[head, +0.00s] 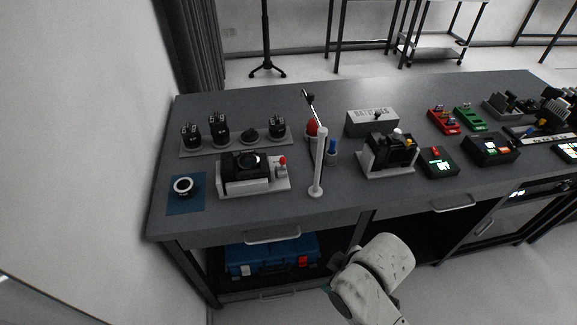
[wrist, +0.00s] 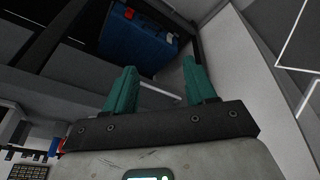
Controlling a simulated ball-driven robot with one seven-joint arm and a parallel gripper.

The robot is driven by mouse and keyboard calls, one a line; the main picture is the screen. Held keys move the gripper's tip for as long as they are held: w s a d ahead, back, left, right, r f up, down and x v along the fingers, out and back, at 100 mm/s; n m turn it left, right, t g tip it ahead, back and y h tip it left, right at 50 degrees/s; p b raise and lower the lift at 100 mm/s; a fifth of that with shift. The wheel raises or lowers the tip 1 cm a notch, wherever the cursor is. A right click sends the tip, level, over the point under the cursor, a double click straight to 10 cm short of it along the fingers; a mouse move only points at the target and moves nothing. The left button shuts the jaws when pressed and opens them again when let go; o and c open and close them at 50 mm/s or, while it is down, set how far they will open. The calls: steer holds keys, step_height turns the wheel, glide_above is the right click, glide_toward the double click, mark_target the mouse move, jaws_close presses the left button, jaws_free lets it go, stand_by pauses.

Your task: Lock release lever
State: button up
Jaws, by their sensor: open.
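My gripper (wrist: 159,82) shows in the wrist view with its two teal fingers apart and nothing between them. In the head view only my pale arm shows at the bottom, in front of the bench, and the fingers are hidden. A white and black device (head: 243,181) stands on the bench at the left, with a small red knob (head: 282,161) at its right end. A second black device (head: 389,157) on a white base stands right of the middle. I cannot tell which part is the release lever. The gripper is apart from both devices.
The grey bench (head: 230,219) holds a thin white post (head: 320,165), a rack of black tool holders (head: 219,131), a grey batteries box (head: 371,122) and a blue mat (head: 186,205). A blue toolbox (head: 271,256) sits below; it also shows in the wrist view (wrist: 138,45).

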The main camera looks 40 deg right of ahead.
steer(key=w+d+r+n+t, duration=0.1)
steer(key=w+n+t, duration=0.1)
steer(key=w, duration=0.1)
steer(key=w+d+r+n+t, duration=0.1)
steer(key=w+r+n, duration=0.1)
steer(key=w, duration=0.1)
steer(key=w+d+r+n+t+h, duration=0.1)
steer(key=w+r+n+t, duration=0.1)
steer(key=w, duration=0.1)
steer(key=shift+d+r+t+b, duration=0.2)
steer(key=shift+d+t+b, duration=0.1)
steer(key=shift+b, duration=0.1)
steer(key=c, duration=0.6)
steer(key=w+d+r+n+t, duration=0.1)
steer(key=r+n, duration=0.1)
steer(key=w+d+r+n+t+h, duration=0.1)
steer(key=w+r+t, duration=0.1)
steer(key=r, duration=0.1)
steer(key=w+d+r+n+t+h, duration=0.1)
steer(key=d+r+n, duration=0.1)
steer(key=shift+w+r+n+b, duration=0.25)
steer(key=shift+r+n+b, duration=0.05)
steer(key=shift+r, duration=0.1)
jaws_close()
